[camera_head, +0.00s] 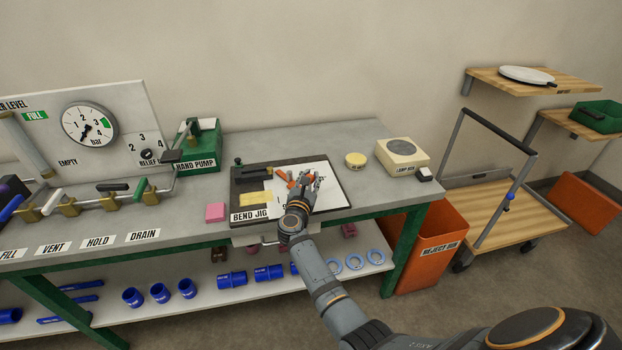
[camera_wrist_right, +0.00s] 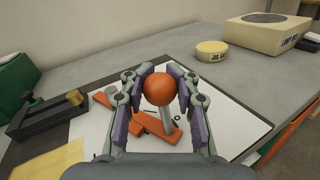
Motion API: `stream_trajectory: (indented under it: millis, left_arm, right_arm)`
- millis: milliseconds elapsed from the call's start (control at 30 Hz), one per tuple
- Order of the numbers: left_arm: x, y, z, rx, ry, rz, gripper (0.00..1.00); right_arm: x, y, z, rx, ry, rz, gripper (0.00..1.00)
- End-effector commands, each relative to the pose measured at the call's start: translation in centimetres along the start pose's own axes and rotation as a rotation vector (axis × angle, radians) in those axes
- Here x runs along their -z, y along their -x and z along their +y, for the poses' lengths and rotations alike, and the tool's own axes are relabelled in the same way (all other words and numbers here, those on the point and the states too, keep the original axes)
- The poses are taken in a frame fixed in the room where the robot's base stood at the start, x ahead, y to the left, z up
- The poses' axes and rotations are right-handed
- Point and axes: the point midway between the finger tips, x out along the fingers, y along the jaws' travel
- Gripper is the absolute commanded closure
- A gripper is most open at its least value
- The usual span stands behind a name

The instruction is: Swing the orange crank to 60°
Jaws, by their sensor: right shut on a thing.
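The orange crank has a round orange knob (camera_wrist_right: 160,88) on a grey post, above an orange arm (camera_wrist_right: 152,128) that lies over a white sheet on the bend jig. My right gripper (camera_wrist_right: 158,92) has its purple pads on either side of the knob and is shut on it. In the head view my right gripper (camera_head: 297,185) reaches over the bend jig (camera_head: 342,199) and hides part of the crank; some orange (camera_head: 281,174) shows beside its fingers. I cannot read the crank's angle, since the scale is mostly hidden. My left gripper is not in view.
A yellow note (camera_head: 256,198) and a dark block (camera_head: 250,173) are on the jig's left side. A pink block (camera_head: 215,212), a yellow round tin (camera_head: 355,159) and a cream lamp box (camera_head: 402,153) stand around it. An orange reject bin (camera_head: 433,243) is beside the bench.

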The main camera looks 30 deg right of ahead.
Motion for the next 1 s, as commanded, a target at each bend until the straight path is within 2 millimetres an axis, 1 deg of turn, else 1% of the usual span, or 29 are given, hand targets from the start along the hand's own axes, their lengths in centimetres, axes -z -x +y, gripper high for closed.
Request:
stream_trajectory:
  millis: [33,67,200,267,533,633,667,900,1000]
  left_arm:
    - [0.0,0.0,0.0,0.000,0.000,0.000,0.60]
    - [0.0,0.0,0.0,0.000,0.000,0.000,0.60]
    - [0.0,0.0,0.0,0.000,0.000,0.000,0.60]
    - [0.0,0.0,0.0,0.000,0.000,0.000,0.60]
    - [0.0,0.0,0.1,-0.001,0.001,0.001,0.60]
    - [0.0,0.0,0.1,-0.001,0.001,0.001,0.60]
    - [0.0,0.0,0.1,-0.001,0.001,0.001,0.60]
    - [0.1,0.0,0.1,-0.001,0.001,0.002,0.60]
    - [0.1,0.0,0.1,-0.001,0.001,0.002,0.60]
  right_arm:
    - [0.3,0.1,-0.3,0.007,0.003,0.004,1.00]
    - [0.3,0.1,-0.3,0.007,0.003,0.004,0.72]
    - [0.3,0.0,-0.3,0.006,0.002,0.004,0.53]
    - [0.3,0.0,-0.3,0.005,0.002,0.003,0.46]
    - [0.1,0.0,-0.1,0.003,0.000,0.001,0.46]
    - [-0.8,0.0,0.0,0.003,-0.001,-0.001,0.46]
    - [-1.3,0.0,0.1,0.003,-0.004,-0.001,0.46]
    - [-6.4,0.0,1.1,0.004,-0.004,-0.001,0.46]
    - [-8.2,0.0,1.4,0.004,-0.003,0.000,0.46]
